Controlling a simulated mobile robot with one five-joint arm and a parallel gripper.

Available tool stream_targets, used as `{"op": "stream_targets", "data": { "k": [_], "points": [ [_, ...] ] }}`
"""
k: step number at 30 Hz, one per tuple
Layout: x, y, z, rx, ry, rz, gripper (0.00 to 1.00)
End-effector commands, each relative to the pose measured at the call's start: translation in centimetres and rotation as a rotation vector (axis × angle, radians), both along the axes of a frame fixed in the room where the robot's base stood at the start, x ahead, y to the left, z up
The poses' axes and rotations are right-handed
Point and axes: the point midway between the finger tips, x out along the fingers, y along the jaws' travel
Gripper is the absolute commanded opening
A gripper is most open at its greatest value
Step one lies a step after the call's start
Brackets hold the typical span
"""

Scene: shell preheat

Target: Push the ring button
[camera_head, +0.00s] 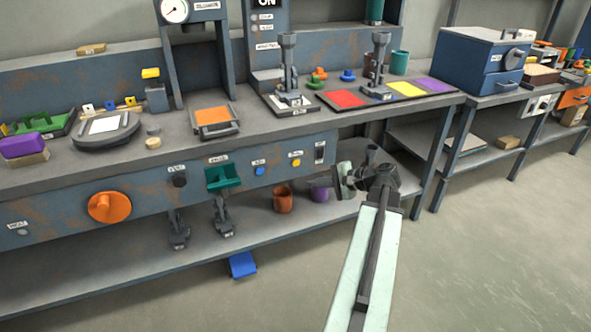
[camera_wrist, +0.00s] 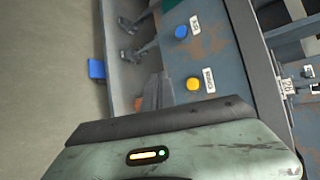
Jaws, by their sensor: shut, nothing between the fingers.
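Two round buttons sit on the blue-grey front panel of the long bench: a blue button (camera_head: 259,170) and a yellow button (camera_head: 296,162) to its right. The wrist view also shows the blue button (camera_wrist: 182,32) and the yellow button (camera_wrist: 193,84). Each has a small white label that I cannot read with certainty, so I cannot tell which is the ring button. My gripper (camera_head: 341,181) is shut and empty, in front of the bench, right of the yellow button and apart from it in the picture. The wrist view shows its body large at the bottom.
A black switch (camera_head: 319,152) is right of the yellow button. A green holder (camera_head: 222,177) and an orange knob (camera_head: 109,207) are on the panel to the left. An orange cup (camera_head: 283,199) and a purple cup (camera_head: 320,190) stand on the lower shelf. The floor at right is clear.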

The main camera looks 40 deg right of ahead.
Motion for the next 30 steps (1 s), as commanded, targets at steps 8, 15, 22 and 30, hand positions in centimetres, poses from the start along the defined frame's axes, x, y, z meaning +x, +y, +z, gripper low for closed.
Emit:
{"op": "stream_targets", "data": {
  "k": [8, 15, 22, 30],
  "points": [
    [0.4, -0.1, 0.0, -0.002, 0.001, 0.002, 0.0],
    [2.6, -1.0, 0.0, -0.002, 0.002, 0.005, 0.0],
    [5.8, -2.3, 0.0, -0.003, 0.002, 0.005, 0.0],
    [8.2, -3.2, 0.0, -0.002, 0.002, 0.005, 0.0]
  ]
}}
